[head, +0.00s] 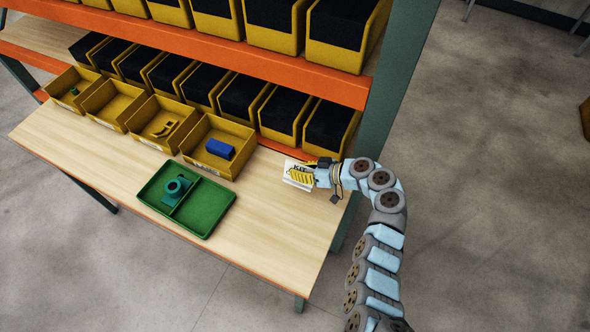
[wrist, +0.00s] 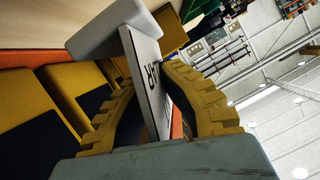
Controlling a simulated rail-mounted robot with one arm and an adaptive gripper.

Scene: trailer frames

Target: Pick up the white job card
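The white job card (head: 289,181) is at the right end of the wooden worktop, beside the blue-block bin. Dark lettering shows on its face, partly covered by a yellow finger. In the wrist view the card (wrist: 150,85) stands between my two curved yellow fingers, with a light grey block (wrist: 112,28) at its far end. My gripper (head: 303,174) is closed around the card, and the fingers appear to touch both sides. It also shows in the wrist view (wrist: 147,82). I cannot tell whether the card's base touches the worktop.
A green divided tray (head: 217,217) with a round green part lies on the worktop (head: 275,235). Yellow bins, one holding a blue block (head: 219,149), line the back. An orange shelf edge (head: 270,66) and a green post (head: 398,85) stand close by. The worktop's front right is clear.

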